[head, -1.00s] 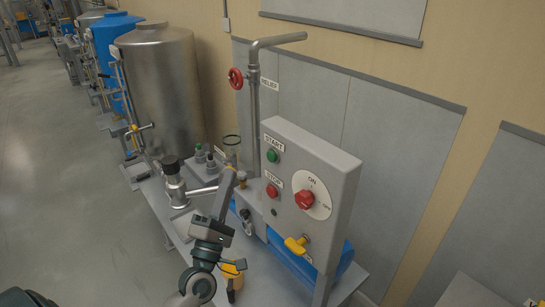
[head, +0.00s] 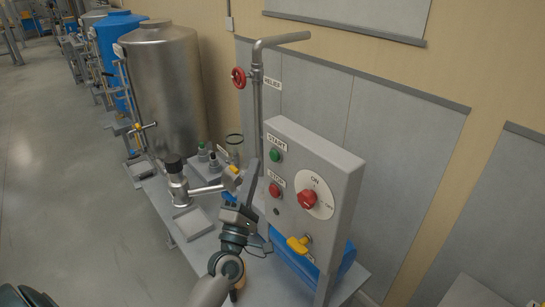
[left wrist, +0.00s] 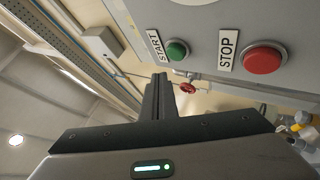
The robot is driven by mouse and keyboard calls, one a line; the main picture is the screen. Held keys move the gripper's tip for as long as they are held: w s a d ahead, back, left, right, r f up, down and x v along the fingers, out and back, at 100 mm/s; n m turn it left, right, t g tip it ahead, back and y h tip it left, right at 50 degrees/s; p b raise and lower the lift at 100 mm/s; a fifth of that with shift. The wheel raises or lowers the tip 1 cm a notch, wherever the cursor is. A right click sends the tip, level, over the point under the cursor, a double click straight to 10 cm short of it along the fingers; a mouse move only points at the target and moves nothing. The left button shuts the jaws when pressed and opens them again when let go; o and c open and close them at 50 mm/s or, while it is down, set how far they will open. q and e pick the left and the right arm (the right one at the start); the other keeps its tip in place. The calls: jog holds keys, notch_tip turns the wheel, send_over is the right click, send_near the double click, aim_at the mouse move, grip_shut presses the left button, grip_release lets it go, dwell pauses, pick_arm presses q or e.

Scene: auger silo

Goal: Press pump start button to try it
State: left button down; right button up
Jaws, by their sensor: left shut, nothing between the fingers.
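The grey control box (head: 335,165) stands upright on the bench. Its green START button (head: 275,155) is at the upper left of its face, with the red STOP button (head: 274,190) below. A red rotary switch (head: 307,199) sits at the right. My left gripper (head: 250,172) is shut and empty in front of the panel's left edge, with its tip near the height between the two buttons. In the left wrist view the shut fingers (left wrist: 158,82) point toward the panel edge; the green button (left wrist: 177,50) and red button (left wrist: 264,58) show beyond, apart from the fingers. My right gripper is not in view.
A vertical pipe with a red relief handwheel (head: 239,77) rises behind the box. A yellow-handled valve (head: 298,244) sticks out low on the panel. Pipe fittings with a black cap (head: 173,163) and a steel tank (head: 163,90) stand left. Floor at left is clear.

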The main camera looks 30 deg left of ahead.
pick_arm(q)
jog(key=shift+w+d, duration=0.25)
jog(key=shift+w, duration=0.3)
jog(key=shift+w+d, duration=0.2)
jog(key=shift+w, duration=0.3)
jog(key=shift+w+d, duration=0.35)
jog(key=shift+w, duration=0.5)
dwell(2.5)
jog(key=shift+s, duration=0.1)
jog(key=shift+s+a, duration=0.35)
jog(key=shift+s, duration=0.4)
dwell(0.3)
jog(key=shift+s+a, duration=0.3)
jog(key=shift+s, duration=0.5)
jog(key=shift+s+a, duration=0.35)
jog(key=shift+s, duration=0.4)
jog(key=shift+s+a, duration=0.3)
jog(key=shift+s, duration=0.5)
